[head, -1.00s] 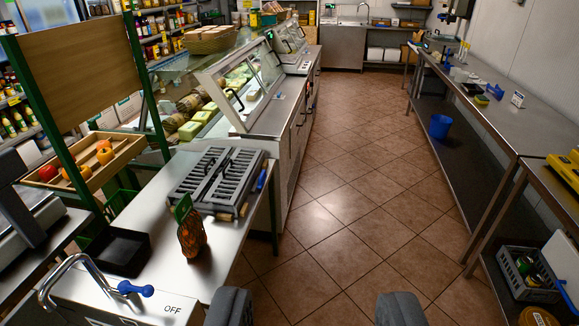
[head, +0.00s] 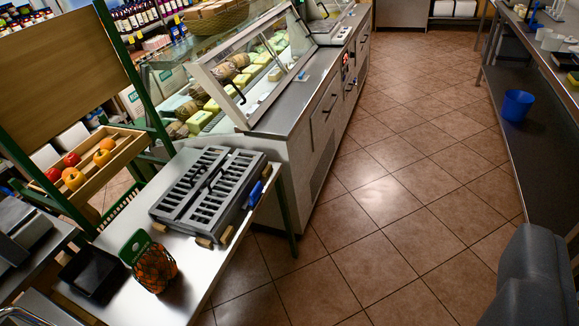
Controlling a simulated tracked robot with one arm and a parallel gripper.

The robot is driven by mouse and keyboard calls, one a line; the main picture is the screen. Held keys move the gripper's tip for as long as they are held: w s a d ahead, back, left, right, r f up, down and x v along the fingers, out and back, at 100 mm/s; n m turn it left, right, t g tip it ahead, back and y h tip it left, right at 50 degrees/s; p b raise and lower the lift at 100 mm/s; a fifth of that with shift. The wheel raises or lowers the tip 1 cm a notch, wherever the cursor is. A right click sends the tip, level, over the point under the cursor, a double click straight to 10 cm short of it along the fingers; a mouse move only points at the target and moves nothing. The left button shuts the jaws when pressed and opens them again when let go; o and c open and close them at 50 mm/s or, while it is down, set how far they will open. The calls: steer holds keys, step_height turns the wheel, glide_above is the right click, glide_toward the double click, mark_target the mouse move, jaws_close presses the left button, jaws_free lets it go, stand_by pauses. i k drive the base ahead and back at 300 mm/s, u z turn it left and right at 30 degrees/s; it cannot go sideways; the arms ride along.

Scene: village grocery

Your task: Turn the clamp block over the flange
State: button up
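I cannot make out a clamp block or a flange for certain. A grey slotted unit (head: 207,190) in two halves lies on the steel counter (head: 185,300) left of centre, with small wooden blocks (head: 204,241) under its front edge and a blue handle (head: 256,194) at its right side. A dark grey, rounded part that looks like part of my gripper (head: 530,280) fills the lower right corner, over the floor and well to the right of the counter. Its opening and any second finger are not clear.
A net of oranges (head: 155,270) and a black tray (head: 93,271) stand in front of the slotted unit. A fruit crate (head: 115,158) is at left, a glass display case (head: 255,65) behind. A blue bucket (head: 516,105) sits on the right bench's lower shelf. The tiled aisle is clear.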

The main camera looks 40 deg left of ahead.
mark_target(258, 188)
steer(key=u, duration=0.25)
steer(key=i, duration=1.25)
steer(key=u, duration=1.1)
steer(key=i, duration=0.55)
steer(key=u, duration=0.2)
steer(key=k, duration=0.9)
steer(key=u, duration=0.2)
steer(key=i, duration=0.9)
steer(key=z, duration=0.1)
